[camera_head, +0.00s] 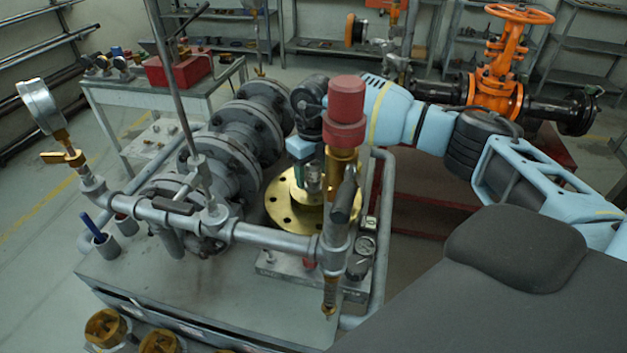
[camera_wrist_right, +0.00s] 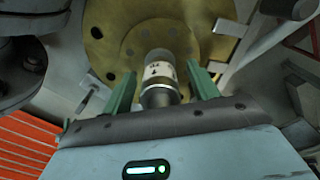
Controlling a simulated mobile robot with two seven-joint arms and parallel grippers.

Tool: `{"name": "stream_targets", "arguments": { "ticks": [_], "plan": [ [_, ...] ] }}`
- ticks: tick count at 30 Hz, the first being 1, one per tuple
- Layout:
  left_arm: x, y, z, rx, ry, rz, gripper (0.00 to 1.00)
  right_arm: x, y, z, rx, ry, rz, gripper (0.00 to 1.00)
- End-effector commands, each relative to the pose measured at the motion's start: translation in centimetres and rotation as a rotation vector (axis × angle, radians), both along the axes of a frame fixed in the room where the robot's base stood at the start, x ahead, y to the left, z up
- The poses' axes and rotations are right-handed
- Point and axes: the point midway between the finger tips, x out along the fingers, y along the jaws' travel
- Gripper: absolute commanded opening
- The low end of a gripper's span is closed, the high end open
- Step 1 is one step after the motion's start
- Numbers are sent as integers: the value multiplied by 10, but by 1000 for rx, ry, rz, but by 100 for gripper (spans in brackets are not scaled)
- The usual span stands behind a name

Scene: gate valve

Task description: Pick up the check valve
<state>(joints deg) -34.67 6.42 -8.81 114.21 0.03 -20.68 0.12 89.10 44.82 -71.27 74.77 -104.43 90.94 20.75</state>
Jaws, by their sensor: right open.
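A small metal cylinder with a white printed band, which looks like the check valve (camera_wrist_right: 160,80), stands between the green fingers of my right gripper (camera_wrist_right: 162,90) in the wrist view. The fingers are open, one on each side of it, with a visible gap on the left. In the head view my right gripper (camera_head: 308,181) points down over a round brass flange (camera_head: 283,214), and the valve is mostly hidden by the gripper and a pipe. The brass flange (camera_wrist_right: 125,35) lies behind the valve in the wrist view. My left gripper is out of view.
Grey pipework (camera_head: 262,236) and a red-capped brass fitting (camera_head: 345,110) stand close in front of my right gripper. Large grey flanges (camera_head: 235,140) are just left of it. A gauge block (camera_head: 362,245) sits at the right. An orange gate valve (camera_head: 495,85) stands behind.

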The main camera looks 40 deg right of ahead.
Motion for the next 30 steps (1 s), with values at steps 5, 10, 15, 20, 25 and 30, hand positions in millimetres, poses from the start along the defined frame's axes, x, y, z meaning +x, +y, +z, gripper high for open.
{"name": "stream_targets", "arguments": {
  "ticks": [5,10,15,20,25,30],
  "plan": [
    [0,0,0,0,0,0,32,0,0,-3,0,-1,0,59],
    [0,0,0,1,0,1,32,0,0,-3,0,-1,0,50],
    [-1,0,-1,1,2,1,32,0,0,-3,1,-1,0,28],
    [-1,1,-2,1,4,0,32,0,0,-2,1,-1,0,7],
    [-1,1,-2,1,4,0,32,1,0,-1,1,-3,0,0],
    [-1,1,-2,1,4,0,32,1,0,2,1,-4,0,0]
  ]
}}
